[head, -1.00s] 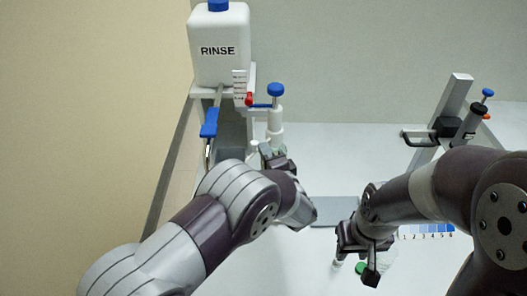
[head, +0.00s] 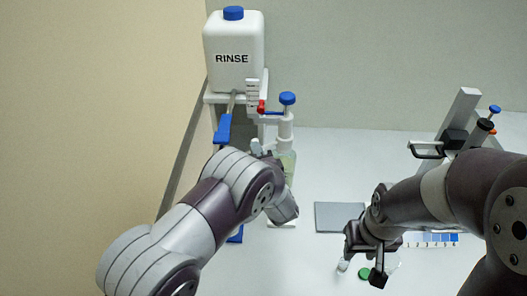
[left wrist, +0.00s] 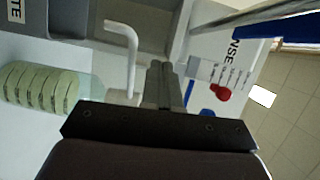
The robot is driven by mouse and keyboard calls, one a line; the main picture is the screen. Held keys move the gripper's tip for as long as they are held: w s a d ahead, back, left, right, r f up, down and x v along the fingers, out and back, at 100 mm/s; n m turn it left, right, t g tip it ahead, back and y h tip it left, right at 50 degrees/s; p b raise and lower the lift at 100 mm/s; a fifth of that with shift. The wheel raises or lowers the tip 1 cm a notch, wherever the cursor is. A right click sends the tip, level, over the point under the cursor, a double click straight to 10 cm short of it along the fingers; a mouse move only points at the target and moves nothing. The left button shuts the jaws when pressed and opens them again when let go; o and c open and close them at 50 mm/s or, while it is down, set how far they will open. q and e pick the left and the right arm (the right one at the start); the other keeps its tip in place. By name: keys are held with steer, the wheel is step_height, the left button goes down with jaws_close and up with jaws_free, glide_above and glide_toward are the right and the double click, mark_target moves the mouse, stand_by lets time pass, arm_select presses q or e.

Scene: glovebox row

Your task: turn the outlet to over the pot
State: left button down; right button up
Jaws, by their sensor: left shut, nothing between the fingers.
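A white bent tube, which looks like the outlet (left wrist: 125,50), shows in the left wrist view, beside my fingers and apart from them. A pale green ribbed vessel, perhaps the pot (left wrist: 40,88), is at the left of that view, and its tip does not point clearly over it. In the head view a pale green vessel (head: 290,167) stands partly hidden behind my left arm, below a white post with a blue knob (head: 287,99).
The RINSE bottle (head: 233,55) stands on a shelf at the back, with a blue lever (head: 223,129) and red knob (head: 261,106) below. A grey bin (left wrist: 45,18) is near the tube.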

arm_select(q)
steer(key=shift+w+a, duration=0.6)
stand_by(0.4)
